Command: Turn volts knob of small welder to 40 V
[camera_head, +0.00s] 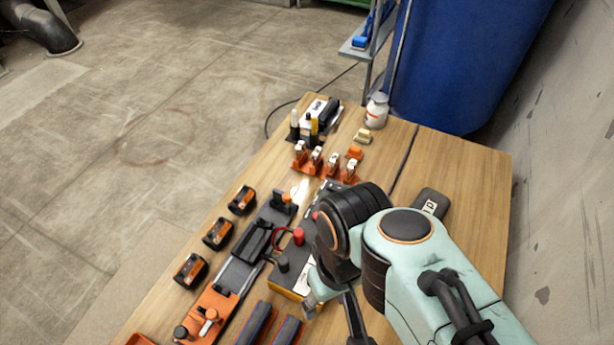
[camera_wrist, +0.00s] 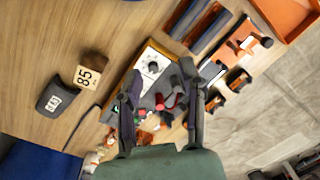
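The small welder (camera_wrist: 140,83) is a box with a white front panel and a dark top, on the wooden table. In the wrist view a dark round knob (camera_wrist: 153,66) shows on its white panel; its scale is too small to read. In the head view the welder (camera_head: 288,291) is partly hidden behind my arm, and its knob cannot be made out. My gripper (camera_wrist: 160,70) is open and empty, its two fingers standing apart on either side of the welder in the wrist view. Whether a finger touches it cannot be told.
Beside the welder are red and dark plugs (camera_head: 298,237) and a black tool on a grey rail (camera_head: 258,239). Several batteries (camera_head: 217,233) line the table's left edge. A block marked 85 (camera_wrist: 88,75) and a dark labelled device (camera_wrist: 55,97) lie across from it. Bare table surrounds those two.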

